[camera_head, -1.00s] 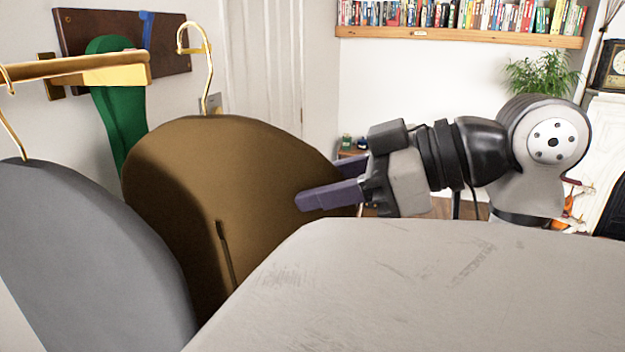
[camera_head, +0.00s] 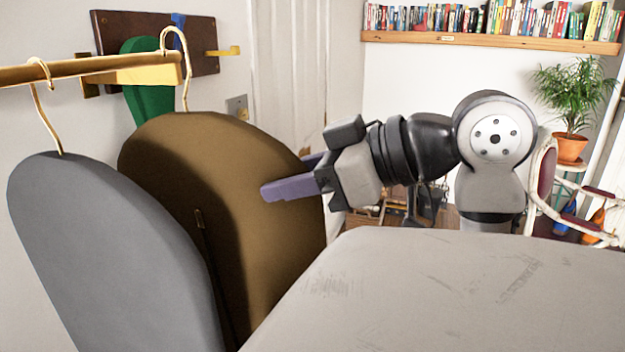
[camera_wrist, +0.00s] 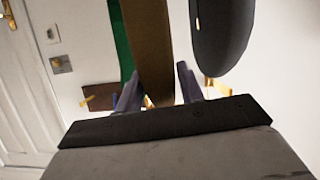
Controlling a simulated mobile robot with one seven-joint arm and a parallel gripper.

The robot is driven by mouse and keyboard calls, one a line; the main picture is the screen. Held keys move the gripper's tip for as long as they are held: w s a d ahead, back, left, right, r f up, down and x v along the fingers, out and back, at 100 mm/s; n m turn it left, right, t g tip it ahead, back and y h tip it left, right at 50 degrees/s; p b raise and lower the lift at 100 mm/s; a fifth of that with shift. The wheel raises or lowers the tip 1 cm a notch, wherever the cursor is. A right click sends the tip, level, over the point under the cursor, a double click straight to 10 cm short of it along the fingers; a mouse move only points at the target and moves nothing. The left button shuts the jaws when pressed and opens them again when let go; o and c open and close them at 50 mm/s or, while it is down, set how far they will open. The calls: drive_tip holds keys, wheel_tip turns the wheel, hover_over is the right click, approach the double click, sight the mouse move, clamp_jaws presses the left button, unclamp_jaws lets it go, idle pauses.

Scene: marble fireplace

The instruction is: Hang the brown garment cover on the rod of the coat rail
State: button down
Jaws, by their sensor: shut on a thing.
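The brown garment cover (camera_head: 235,165) hangs upright from a gold hook (camera_head: 175,40). My gripper (camera_head: 287,177) is shut on the right edge of this cover; the far finger is mostly hidden behind it. In the wrist view the brown cover (camera_wrist: 148,40) runs between the two fingers of my gripper (camera_wrist: 158,90). The rod (camera_head: 75,69) of the coat rail comes in from the left. The hook's curve overlaps the rod's free end in the head view, with its top above the rod. I cannot tell whether the hook is around the rod or beside it.
A grey garment cover (camera_head: 105,240) hangs on the rod, close in front of the brown one; it also shows in the wrist view (camera_wrist: 222,35). Behind, a green item (camera_head: 150,95) hangs from a dark wall board (camera_head: 205,55). A plant (camera_head: 570,95) stands at the right.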

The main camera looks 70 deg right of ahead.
sight(234, 189)
drive_tip(key=shift+w+a+b, duration=0.15)
drive_tip(key=shift+w, duration=1.9)
drive_tip(key=shift+w+a+b, duration=0.15)
drive_tip(key=shift+w, duration=1.85)
drive_tip(key=shift+w+a+f+b, duration=0.1)
drive_tip(key=shift+w+f+b, duration=0.15)
drive_tip(key=shift+f+b, duration=0.7)
drive_tip(key=shift+f, duration=0.45)
drive_tip(key=c, duration=0.9)
unclamp_jaws()
drive_tip(key=shift+f, duration=0.1)
drive_tip(key=shift+o, duration=0.4)
drive_tip(key=shift+s, duration=0.1)
drive_tip(key=b+v, duration=0.3)
drive_tip(key=v, duration=1)
drive_tip(key=shift+s+r, duration=0.3)
drive_tip(key=shift+s, duration=0.05)
